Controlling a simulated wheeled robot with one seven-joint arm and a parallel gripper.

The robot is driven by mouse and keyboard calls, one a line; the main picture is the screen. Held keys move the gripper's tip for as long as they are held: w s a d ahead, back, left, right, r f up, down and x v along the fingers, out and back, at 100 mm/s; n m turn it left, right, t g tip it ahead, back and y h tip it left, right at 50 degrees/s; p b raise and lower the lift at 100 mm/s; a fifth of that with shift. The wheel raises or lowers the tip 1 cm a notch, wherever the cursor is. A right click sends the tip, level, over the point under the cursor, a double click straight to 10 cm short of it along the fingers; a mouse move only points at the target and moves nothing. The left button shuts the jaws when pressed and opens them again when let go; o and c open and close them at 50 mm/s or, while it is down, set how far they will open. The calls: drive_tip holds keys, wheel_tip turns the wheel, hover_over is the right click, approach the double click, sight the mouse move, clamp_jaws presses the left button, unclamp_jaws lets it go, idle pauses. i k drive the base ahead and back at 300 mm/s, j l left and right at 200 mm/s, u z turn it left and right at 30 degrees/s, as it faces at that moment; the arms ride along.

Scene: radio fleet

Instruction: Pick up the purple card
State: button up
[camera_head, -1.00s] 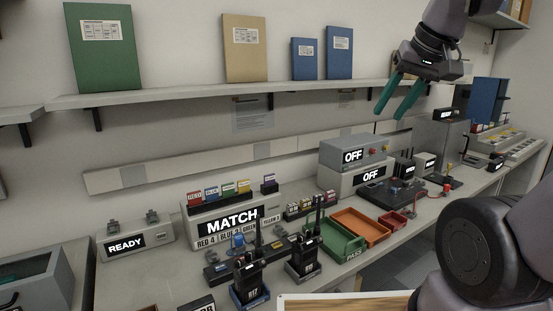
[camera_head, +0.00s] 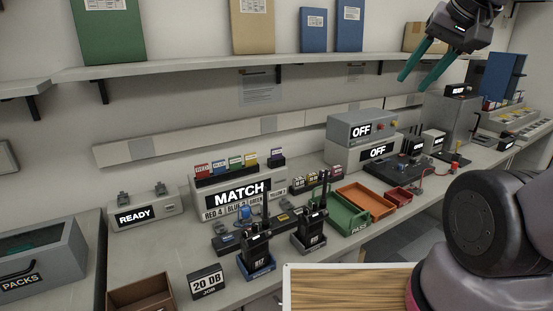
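The purple card (camera_head: 277,153) stands upright at the right end of the top of the MATCH box (camera_head: 236,195), a little apart from the row of red, blue, green and yellow cards (camera_head: 227,166). The lower part of the purple card is hard to make out at this size. My gripper (camera_head: 427,73), with two green fingers, is at the upper right, in front of the shelf. It is well to the right of and above the purple card. Its fingers are spread with nothing seen between them.
Two radios (camera_head: 257,247) stand upright in front of the MATCH box. A green PASS tray (camera_head: 347,216) and an orange tray (camera_head: 365,200) lie to the right. Grey OFF units (camera_head: 362,128) stand behind them. The shelf (camera_head: 250,61) with binders runs above the bench.

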sight(275, 153)
drive_tip(key=u, duration=0.75)
drive_tip(key=l+u, duration=1.05)
drive_tip(key=u, duration=0.15)
drive_tip(key=k+l, duration=0.15)
drive_tip(key=l, duration=0.2)
drive_tip(key=k+l+u, duration=0.1)
drive_tip(key=l, duration=0.25)
drive_tip(key=k+l+u, duration=0.1)
drive_tip(key=l, duration=0.2)
drive_tip(key=k+l, duration=0.2)
drive_tip(key=l, duration=0.15)
